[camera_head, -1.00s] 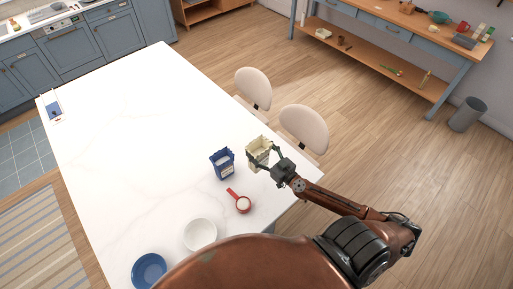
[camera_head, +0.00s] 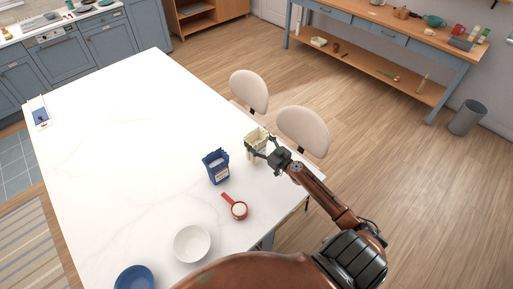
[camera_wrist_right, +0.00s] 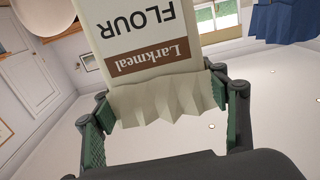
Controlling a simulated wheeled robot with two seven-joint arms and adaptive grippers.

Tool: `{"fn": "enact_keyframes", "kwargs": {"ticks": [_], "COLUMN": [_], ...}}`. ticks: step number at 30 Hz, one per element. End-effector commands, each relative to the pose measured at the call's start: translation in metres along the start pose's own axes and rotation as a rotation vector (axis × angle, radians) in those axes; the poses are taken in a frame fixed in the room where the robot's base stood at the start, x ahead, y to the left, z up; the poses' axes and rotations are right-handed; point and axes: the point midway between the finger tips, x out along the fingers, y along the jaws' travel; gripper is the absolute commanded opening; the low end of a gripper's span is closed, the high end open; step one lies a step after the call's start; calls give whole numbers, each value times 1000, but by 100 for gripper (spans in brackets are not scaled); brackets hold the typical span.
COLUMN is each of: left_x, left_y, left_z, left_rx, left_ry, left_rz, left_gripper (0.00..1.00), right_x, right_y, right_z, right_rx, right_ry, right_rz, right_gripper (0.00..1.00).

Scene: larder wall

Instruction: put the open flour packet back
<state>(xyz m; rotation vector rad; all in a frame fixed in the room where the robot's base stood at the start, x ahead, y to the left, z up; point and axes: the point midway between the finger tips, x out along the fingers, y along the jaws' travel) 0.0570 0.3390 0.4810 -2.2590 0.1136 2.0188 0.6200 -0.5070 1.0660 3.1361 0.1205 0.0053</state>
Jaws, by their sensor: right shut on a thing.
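The flour packet (camera_head: 256,141) is cream with a crimped open top. In the right wrist view the packet (camera_wrist_right: 150,45) shows a brown band reading "Larkmeal" and the word "FLOUR", upside down in that picture. My right gripper (camera_head: 268,150) is shut on the packet near its crimped top; its fingers (camera_wrist_right: 165,108) sit on either side of it. The packet is at the table's right edge, near the chairs. I cannot tell whether its base touches the table. My left gripper is not in view.
The white table (camera_head: 120,130) holds a blue open packet (camera_head: 216,166), a red scoop with white contents (camera_head: 238,209), a white bowl (camera_head: 192,243) and a blue bowl (camera_head: 134,279). Two chairs (camera_head: 303,130) stand at the right edge.

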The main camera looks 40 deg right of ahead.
Motion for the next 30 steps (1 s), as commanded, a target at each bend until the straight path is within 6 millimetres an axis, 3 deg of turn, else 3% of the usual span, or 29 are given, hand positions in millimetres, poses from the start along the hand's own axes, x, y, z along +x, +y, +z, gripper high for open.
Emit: {"fn": "enact_keyframes", "kwargs": {"ticks": [1, 6, 18, 19, 26, 30], "left_x": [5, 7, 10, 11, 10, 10], "left_y": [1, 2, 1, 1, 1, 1], "left_z": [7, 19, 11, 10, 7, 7], "left_rx": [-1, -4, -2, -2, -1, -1], "left_ry": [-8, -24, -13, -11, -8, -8], "left_rz": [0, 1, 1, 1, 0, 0], "left_gripper": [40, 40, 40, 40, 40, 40], "right_x": [-1, -1, -1, -1, -1, -1], "right_y": [-1, -2, -2, -2, -2, -2], "right_z": [12, 26, 30, 31, 30, 30], "right_rx": [9, 4, 2, 2, 2, 2], "right_ry": [-1, -1, -1, -3, -3, -3], "right_rz": [2, 0, -1, -1, -1, -1], "right_gripper": [17, 17, 17, 68, 84, 85]}}
